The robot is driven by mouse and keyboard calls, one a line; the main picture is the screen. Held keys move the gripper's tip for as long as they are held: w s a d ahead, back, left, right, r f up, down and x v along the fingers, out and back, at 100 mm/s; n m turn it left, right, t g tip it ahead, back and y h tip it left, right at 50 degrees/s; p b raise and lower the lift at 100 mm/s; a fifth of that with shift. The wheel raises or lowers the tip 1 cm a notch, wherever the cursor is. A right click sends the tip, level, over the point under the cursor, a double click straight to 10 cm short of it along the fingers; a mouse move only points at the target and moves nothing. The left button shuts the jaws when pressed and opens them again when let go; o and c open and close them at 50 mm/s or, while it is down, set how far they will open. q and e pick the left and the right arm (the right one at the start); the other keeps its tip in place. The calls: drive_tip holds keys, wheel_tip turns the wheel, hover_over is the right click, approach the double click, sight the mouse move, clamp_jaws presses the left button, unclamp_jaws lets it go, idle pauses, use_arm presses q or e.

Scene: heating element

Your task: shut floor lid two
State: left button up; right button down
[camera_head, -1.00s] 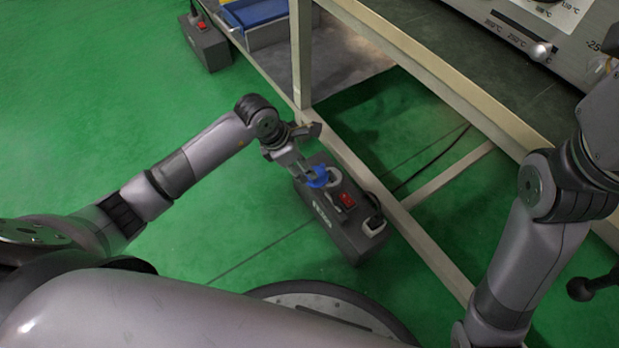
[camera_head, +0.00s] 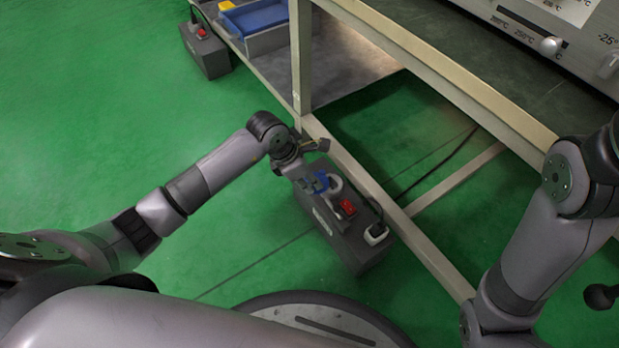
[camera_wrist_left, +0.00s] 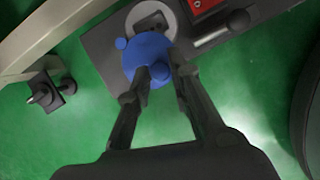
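A dark grey floor box (camera_head: 352,247) stands on the green floor beside the table frame. On its top are a round pale socket ring (camera_head: 333,186), a red switch (camera_head: 347,207) and a white plug (camera_head: 375,233). A blue lid (camera_head: 321,181) is raised beside the socket ring; the socket face shows uncovered in the left wrist view (camera_wrist_left: 153,20). My left gripper (camera_wrist_left: 159,66) is over the blue lid (camera_wrist_left: 148,48), its fingers apart with blue showing between them. Whether the fingertips touch the lid is unclear. My right gripper is out of view.
The pale table frame (camera_head: 430,249) runs close along the right side of the box. A black cable (camera_head: 437,166) lies under the table. A second floor box (camera_head: 207,57) and a blue tray (camera_head: 255,15) are at upper left. The left floor is clear.

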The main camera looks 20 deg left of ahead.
use_arm(q)
clamp_jaws()
idle(0.3)
drive_tip(key=shift+d, duration=0.1)
